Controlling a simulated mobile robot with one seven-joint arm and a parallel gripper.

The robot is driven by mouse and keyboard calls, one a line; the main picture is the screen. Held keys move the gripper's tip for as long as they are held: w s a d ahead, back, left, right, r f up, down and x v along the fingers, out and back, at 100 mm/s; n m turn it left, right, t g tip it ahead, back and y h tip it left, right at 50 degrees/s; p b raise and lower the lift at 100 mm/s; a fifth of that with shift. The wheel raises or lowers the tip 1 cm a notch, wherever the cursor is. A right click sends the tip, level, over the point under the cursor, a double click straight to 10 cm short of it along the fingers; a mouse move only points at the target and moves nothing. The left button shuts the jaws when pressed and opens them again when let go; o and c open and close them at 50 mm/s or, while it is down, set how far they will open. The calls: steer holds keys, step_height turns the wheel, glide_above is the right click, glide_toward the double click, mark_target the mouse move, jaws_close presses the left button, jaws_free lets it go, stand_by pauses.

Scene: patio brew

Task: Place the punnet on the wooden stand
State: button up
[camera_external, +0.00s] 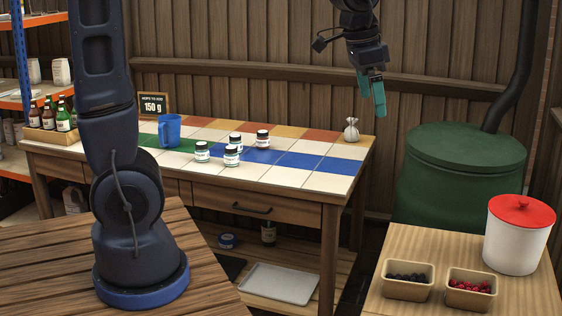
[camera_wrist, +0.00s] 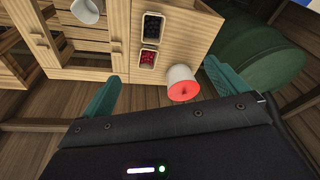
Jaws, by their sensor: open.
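Two tan punnets sit side by side on the light wooden table (camera_external: 400,250) at the right of the outside view. One punnet (camera_external: 407,291) holds dark berries and the other punnet (camera_external: 470,298) holds red berries. In the wrist view, the dark-berry punnet (camera_wrist: 142,29) is above the red-berry punnet (camera_wrist: 138,60). My gripper (camera_external: 372,92) is open and empty, high above and behind that table. Its two teal fingers also show in the wrist view (camera_wrist: 162,70), spread apart, with no punnet between them. I cannot tell which wooden piece is the stand.
A white canister (camera_external: 516,236) with a red lid stands close behind the punnets. A green barrel (camera_external: 460,180) with a dark pipe is beyond. The tiled bench (camera_external: 325,185) holds several jars, a blue jug (camera_external: 169,130) and a small sack (camera_external: 351,132).

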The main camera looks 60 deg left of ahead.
steer(key=s+a+r+n+t, duration=0.1)
steer(key=s+a+n, duration=0.1)
steer(key=s, duration=1)
steer(key=s+a+r+n+t, duration=0.1)
steer(key=s+a, duration=0.3)
steer(key=s, duration=0.8)
steer(key=shift+a+r+n, duration=0.35)
steer(key=shift+r+n, duration=0.25)
